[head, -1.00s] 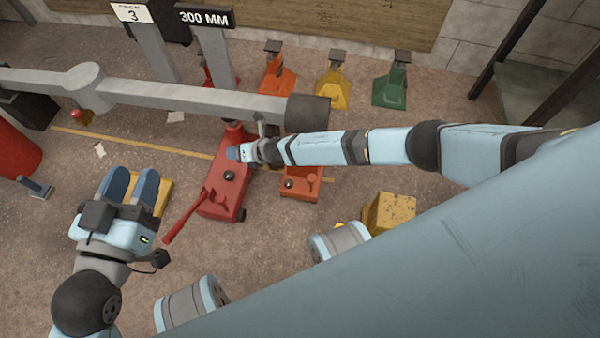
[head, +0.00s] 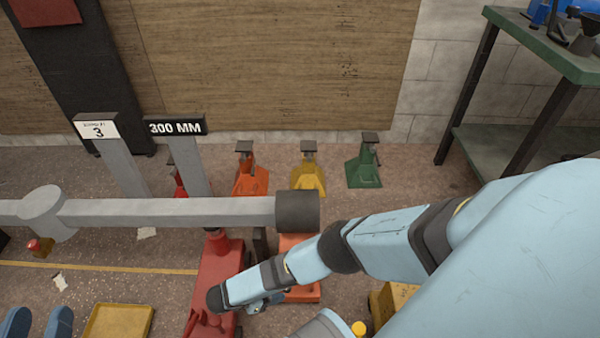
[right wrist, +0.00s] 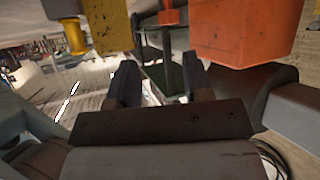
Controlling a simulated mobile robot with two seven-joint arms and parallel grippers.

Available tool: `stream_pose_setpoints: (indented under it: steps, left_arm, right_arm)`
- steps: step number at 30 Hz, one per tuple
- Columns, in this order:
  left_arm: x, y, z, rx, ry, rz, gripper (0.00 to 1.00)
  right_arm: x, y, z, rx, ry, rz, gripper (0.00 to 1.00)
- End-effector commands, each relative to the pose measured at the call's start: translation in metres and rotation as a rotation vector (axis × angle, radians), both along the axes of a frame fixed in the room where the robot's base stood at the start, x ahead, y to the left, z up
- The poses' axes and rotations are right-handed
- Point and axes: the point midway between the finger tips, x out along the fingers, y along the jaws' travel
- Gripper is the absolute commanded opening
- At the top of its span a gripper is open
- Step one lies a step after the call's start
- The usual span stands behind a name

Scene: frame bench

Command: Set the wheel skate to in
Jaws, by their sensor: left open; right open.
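No part is plainly marked as the wheel skate, and I cannot tell which one it is. A red floor jack (head: 215,270) stands under the end of the grey beam, partly hidden by my right arm. An orange low unit (head: 300,292) is beside it, also partly covered.
A grey beam (head: 170,212) with a dark end (head: 297,210) crosses above the floor. Orange (head: 246,172), yellow (head: 308,172) and green stands (head: 364,168) line the wall. A yellow tray (head: 120,322) lies at lower left. A green bench (head: 545,45) stands at right.

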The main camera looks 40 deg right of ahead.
Motion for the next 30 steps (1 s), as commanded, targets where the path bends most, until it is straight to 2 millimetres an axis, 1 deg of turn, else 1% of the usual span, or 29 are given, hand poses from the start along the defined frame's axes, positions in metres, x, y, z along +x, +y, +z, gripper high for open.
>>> stream_pose_setpoints:
  steps: [3, 7, 11, 18, 21, 27, 30]
  left_arm:
    - [0.0, 0.0, 0.0, 0.003, -0.004, 0.0, 0.43]
    - [0.0, 0.0, 0.0, 0.002, -0.002, 0.0, 0.43]
    - [0.0, 0.0, 0.0, 0.0, 0.002, -0.001, 0.43]
    - [0.001, 0.0, -0.001, 0.006, -0.008, 0.0, 0.43]
    - [0.001, 0.001, 0.0, 0.011, -0.018, 0.001, 0.43]
    - [0.002, 0.001, 0.0, 0.019, -0.035, 0.002, 0.43]
    - [0.002, 0.001, 0.0, 0.02, -0.039, 0.002, 0.43]
  right_arm:
    - [0.003, -0.006, 0.006, -0.075, -0.028, 0.017, 0.46]
    - [0.0, -0.017, 0.004, -0.087, -0.031, 0.019, 0.46]
    - [-0.005, -0.037, -0.005, -0.084, -0.031, 0.016, 0.46]
    - [-0.017, -0.083, -0.026, -0.083, -0.028, 0.017, 0.46]
    - [-0.021, -0.1, -0.033, -0.082, -0.029, 0.017, 0.46]
    - [-0.027, -0.122, -0.043, -0.081, -0.03, 0.018, 0.46]
    - [-0.028, -0.127, -0.044, -0.08, -0.03, 0.019, 0.46]
